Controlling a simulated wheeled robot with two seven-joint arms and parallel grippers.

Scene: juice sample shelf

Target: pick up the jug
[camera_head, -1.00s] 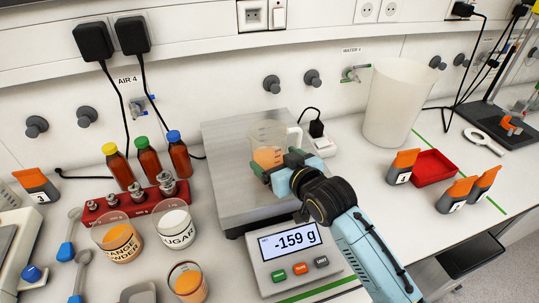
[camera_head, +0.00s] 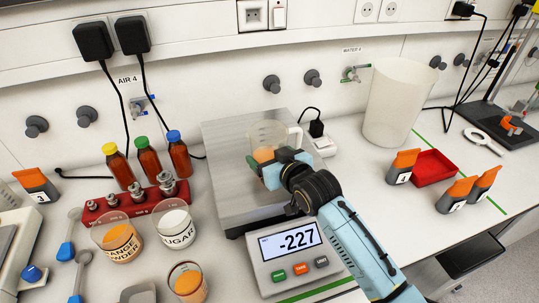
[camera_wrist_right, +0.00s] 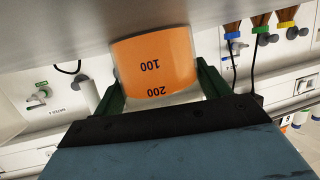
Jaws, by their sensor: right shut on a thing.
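The jug (camera_head: 268,134) is a clear beaker with a pale handle and orange contents, at the metal plate of the scale (camera_head: 235,150). My right gripper (camera_head: 266,167) is shut on the jug from the near side, low on its body. In the right wrist view, the jug's orange contents (camera_wrist_right: 153,62) and the marks 100 and 200 show between the two green fingers of my right gripper (camera_wrist_right: 158,85). Whether the jug's base touches the plate is hidden. The scale display (camera_head: 290,241) reads -227. My left gripper is not in view.
Left of the scale stand the orange powder tub (camera_head: 118,240), the sugar tub (camera_head: 175,224), and several brown bottles (camera_head: 148,160). A large white container (camera_head: 396,102) stands at the right, with a red tray (camera_head: 433,168) nearby. A charger cable lies behind the scale.

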